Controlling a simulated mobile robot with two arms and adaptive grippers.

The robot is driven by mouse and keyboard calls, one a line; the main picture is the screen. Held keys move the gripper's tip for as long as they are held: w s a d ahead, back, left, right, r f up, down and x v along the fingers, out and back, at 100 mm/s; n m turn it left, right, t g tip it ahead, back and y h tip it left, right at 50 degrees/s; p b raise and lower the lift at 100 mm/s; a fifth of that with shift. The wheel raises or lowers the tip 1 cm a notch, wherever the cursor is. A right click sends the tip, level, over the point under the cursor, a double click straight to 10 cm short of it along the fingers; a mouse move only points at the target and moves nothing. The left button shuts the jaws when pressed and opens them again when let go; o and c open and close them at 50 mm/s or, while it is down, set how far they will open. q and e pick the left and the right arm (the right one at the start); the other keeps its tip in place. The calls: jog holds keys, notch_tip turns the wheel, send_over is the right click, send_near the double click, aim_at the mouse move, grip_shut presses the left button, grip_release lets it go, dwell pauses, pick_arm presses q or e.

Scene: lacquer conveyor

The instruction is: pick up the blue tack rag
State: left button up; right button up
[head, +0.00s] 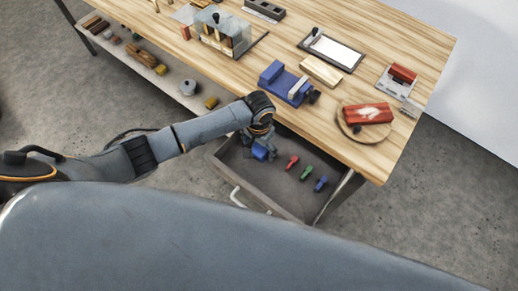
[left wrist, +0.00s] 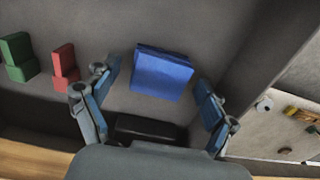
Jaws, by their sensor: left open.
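The blue tack rag (head: 259,154) looks like a folded blue block and lies in the open drawer (head: 280,187) under the workbench. In the left wrist view the blue tack rag (left wrist: 162,73) lies flat on the grey drawer floor, ahead of and between the fingers. My left gripper (head: 262,147) reaches down into the drawer above the rag. In the left wrist view my left gripper (left wrist: 158,80) is open, with one finger to each side of the rag and nothing held. In the head view the gripper partly hides the rag. My right gripper is out of view.
A red item (head: 292,161), a green item (head: 306,172) and a small blue item (head: 321,183) lie in the drawer, right of the rag. The workbench top (head: 330,140) overhangs behind, carrying a blue vise (head: 283,82) and a red block (head: 368,114). A lower shelf (head: 175,88) stands left.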

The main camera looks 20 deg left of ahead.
aim_at(259, 149)
pick_arm(q)
jog(key=c, duration=1)
jog(key=shift+c, duration=0.2)
jog(key=shift+r, duration=0.5)
notch_tip(259, 149, up, 3)
jog(key=shift+f, duration=0.2)
jog(key=s+a+r, duration=0.2)
jog(key=s+r, duration=0.7)
jog(key=s, duration=0.4)
jog(key=shift+s+a+r+b, duration=0.25)
jog(key=shift+s+a+b, duration=0.1)
jog(key=shift+a, duration=0.05)
